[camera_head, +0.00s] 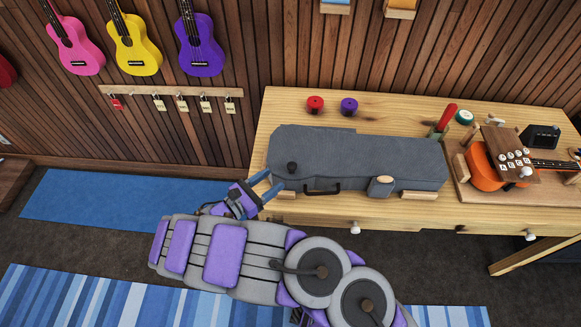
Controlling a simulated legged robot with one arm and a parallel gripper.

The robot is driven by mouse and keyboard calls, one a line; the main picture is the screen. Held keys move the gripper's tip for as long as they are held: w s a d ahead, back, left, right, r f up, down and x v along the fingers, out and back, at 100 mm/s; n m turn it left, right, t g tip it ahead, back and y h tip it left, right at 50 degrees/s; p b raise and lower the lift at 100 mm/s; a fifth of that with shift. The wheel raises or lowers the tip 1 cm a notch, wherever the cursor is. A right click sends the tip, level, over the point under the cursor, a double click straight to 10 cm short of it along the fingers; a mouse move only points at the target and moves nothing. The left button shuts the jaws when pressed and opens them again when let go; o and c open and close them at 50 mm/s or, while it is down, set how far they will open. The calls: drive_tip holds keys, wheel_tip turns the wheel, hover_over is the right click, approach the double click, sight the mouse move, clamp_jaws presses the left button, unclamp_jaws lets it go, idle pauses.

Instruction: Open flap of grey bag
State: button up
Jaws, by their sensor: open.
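The grey bag (340,157) is a long instrument-shaped case lying on the wooden workbench. It has a dark round knob (292,167) near its left end, a dark handle on its front side and a tan-topped grey piece (381,186) at its front right. I cannot tell where the flap's edge runs; the bag looks closed. My gripper (266,186) is at the bag's left front corner, with its blue fingers apart and nothing seen between them. The fingertips are close to the bag; I cannot tell whether they touch it.
The workbench (400,116) holds red (315,104) and purple (349,106) round items behind the bag. An orange ukulele (484,171) lies to the right. Ukuleles and a rack of padlocks (172,92) hang on the wall. A blue mat (110,198) lies on the floor left.

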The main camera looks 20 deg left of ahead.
sight(292, 165)
drive_tip(key=b+x, duration=0.1)
drive_tip(key=x, duration=0.7)
drive_tip(key=shift+w+f+b, duration=0.1)
drive_tip(key=shift+w+b, duration=0.2)
drive_tip(key=shift+b, duration=0.1)
drive_tip(key=shift+w+d, duration=0.1)
drive_tip(key=shift+d, duration=0.2)
clamp_jaws()
